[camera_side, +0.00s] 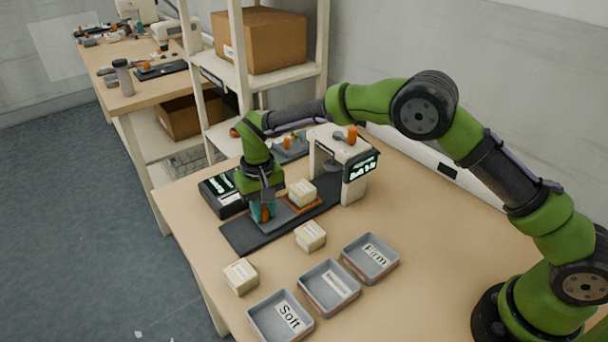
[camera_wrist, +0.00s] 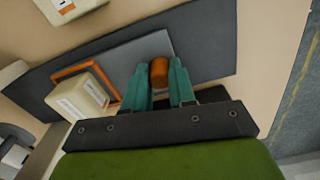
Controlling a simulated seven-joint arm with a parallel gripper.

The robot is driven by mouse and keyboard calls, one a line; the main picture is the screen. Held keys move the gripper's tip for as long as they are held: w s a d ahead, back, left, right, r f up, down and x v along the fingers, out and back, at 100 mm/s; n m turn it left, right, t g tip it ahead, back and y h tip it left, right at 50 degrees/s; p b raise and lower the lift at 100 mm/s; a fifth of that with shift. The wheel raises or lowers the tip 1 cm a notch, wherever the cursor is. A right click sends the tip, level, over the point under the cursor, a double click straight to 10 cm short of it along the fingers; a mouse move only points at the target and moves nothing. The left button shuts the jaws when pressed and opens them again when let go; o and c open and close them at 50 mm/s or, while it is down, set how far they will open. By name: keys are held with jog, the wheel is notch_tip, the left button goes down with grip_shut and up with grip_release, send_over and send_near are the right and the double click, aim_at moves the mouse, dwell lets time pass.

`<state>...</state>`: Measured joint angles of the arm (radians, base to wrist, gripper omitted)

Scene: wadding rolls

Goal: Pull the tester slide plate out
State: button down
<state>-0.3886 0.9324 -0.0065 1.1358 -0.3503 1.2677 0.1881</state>
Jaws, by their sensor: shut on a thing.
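The tester (camera_side: 358,187) is a white arch with a lit display, standing over the far end of a dark base strip (camera_side: 245,235). Its grey slide plate (camera_side: 283,214) lies along the strip, partly out in front of the arch. The plate also shows in the wrist view (camera_wrist: 125,57). A cream wadding roll (camera_side: 302,191) sits on the plate in an orange frame (camera_wrist: 72,69), clear of the arch. My gripper (camera_side: 264,212) points down at the plate's near end. Its teal fingers are shut on the orange knob (camera_wrist: 159,73) there.
Two more cream rolls (camera_side: 310,236) (camera_side: 240,276) lie on the table in front. Three grey trays, the Soft tray (camera_side: 257,321), a middle tray (camera_side: 306,288) and the Firm tray (camera_side: 349,263), stand nearer. A black box with a display (camera_side: 220,190) is close behind my gripper.

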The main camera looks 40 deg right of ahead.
jog(key=a, duration=0.3)
jog(key=shift+a, duration=0.25)
jog(key=c, duration=0.9)
grip_release()
notch_tip(320, 180, up, 17)
jog(key=shift+f, duration=0.1)
